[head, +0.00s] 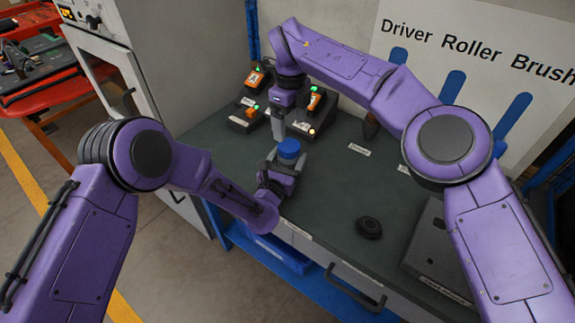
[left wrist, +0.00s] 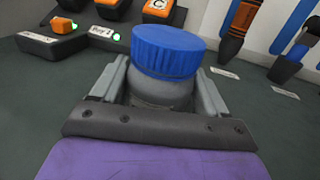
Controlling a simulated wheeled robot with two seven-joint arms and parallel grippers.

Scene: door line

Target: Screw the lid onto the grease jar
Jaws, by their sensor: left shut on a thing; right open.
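The grease jar (left wrist: 160,93) is a grey round body that stands upright between the fingers of my left gripper (left wrist: 165,95). The blue ribbed lid (left wrist: 168,50) sits on top of the jar and looks level; I cannot tell how tightly it is seated. In the head view the blue lid (head: 289,148) shows above my left gripper (head: 281,172), which is shut on the jar near the bench's left edge. My right gripper (head: 279,128) is open and empty, pointing down just behind and slightly left of the lid, apart from it.
Charger docks with orange packs (head: 257,78) stand at the back left of the dark bench (head: 335,190). A black round puck (head: 369,228) and a dark box (head: 437,250) lie at the front right. The bench middle is clear. A tool board (head: 480,45) stands behind.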

